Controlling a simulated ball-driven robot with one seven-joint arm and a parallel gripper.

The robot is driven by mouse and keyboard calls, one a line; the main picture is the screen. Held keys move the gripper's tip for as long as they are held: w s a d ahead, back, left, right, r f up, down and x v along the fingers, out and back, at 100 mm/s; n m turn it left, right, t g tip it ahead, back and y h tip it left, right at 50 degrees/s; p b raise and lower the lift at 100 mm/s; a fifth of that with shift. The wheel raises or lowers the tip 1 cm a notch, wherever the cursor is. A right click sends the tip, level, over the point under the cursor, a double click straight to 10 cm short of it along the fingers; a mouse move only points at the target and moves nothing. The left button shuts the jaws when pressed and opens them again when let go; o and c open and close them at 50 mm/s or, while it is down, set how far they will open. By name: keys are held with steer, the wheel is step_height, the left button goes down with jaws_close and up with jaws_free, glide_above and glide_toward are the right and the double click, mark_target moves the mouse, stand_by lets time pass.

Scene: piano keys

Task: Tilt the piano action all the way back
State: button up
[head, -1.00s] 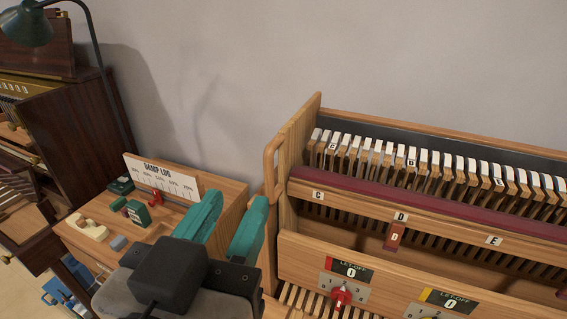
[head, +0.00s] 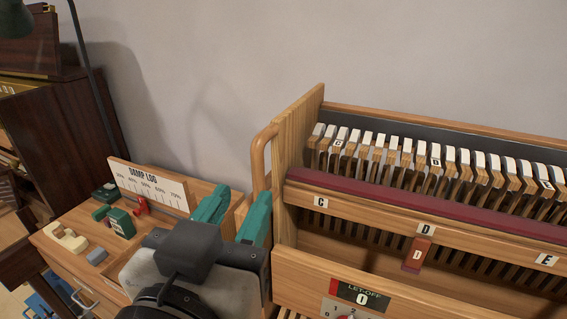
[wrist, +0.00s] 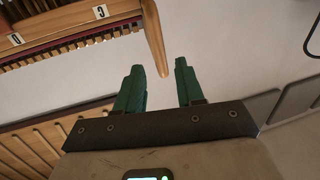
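The piano action (head: 310,110) is a wooden frame with a row of white-topped hammers and a dark red rail, at the right of the head view. A curved wooden handle (head: 259,155) stands out from its left end. My gripper (head: 238,207) has two green fingers, open and empty, just left of the action and below the handle's upper bend. The handle's lower part is hidden by my gripper in the head view.
A wooden cabinet (head: 75,262) with a "DAMP LOG" board (head: 147,184), small green boxes and a red piece stands close on the left. A dark piano and lamp are farther left. A red "D" tag (head: 418,254) hangs before the action. The wall (head: 400,60) is behind.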

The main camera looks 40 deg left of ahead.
mark_target(257, 176)
steer(key=p+x, duration=0.1)
steer(key=x, duration=0.6)
steer(key=shift+w+a, duration=0.1)
jaws_close()
stand_by(0.4)
